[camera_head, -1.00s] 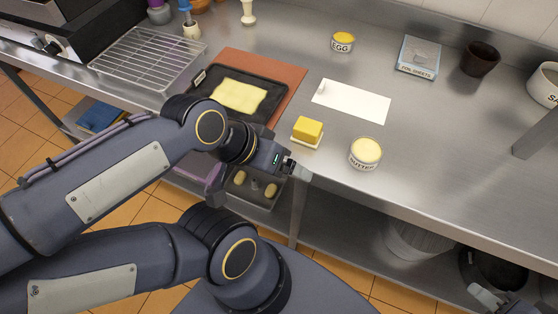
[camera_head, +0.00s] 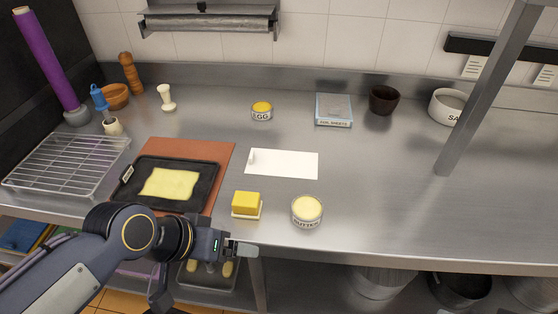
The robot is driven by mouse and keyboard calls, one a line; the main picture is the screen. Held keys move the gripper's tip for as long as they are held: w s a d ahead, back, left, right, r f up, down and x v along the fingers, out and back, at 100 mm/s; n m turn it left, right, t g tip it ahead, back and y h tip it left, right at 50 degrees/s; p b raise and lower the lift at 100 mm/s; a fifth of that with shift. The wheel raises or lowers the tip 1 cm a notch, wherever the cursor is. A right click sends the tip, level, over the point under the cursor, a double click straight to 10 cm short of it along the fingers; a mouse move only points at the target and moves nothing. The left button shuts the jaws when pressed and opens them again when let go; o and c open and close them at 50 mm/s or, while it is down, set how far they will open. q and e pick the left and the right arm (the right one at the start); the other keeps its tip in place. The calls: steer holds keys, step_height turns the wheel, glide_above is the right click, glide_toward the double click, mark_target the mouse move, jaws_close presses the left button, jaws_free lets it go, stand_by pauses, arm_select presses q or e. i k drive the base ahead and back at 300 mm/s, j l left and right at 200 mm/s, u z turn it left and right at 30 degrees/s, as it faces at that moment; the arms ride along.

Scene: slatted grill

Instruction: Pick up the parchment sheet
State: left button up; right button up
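The parchment sheet (camera_head: 285,163) looks like a flat white rectangle lying on the steel counter in the middle of the head view. A small pale upright piece stands at its left edge. My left gripper (camera_head: 243,249) is at the counter's front edge, below and left of the sheet and apart from it. Its fingers point right, seen side-on, so I cannot tell whether they are open. I see nothing held in them. My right gripper is out of view.
A butter block (camera_head: 246,203) and a butter bowl (camera_head: 307,210) stand between the gripper and the sheet. A dark tray (camera_head: 207,192) with a yellow slab lies left. The egg bowl (camera_head: 262,111) and foil sheets box (camera_head: 334,110) stand behind. Counter right of the sheet is clear.

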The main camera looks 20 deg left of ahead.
mark_target(291, 164)
steer(key=j+u, duration=0.2)
steer(key=u, duration=0.2)
steer(key=j+u, duration=0.45)
steer(key=u, duration=0.3)
steer(key=i+j+u, duration=0.1)
steer(key=u, duration=0.25)
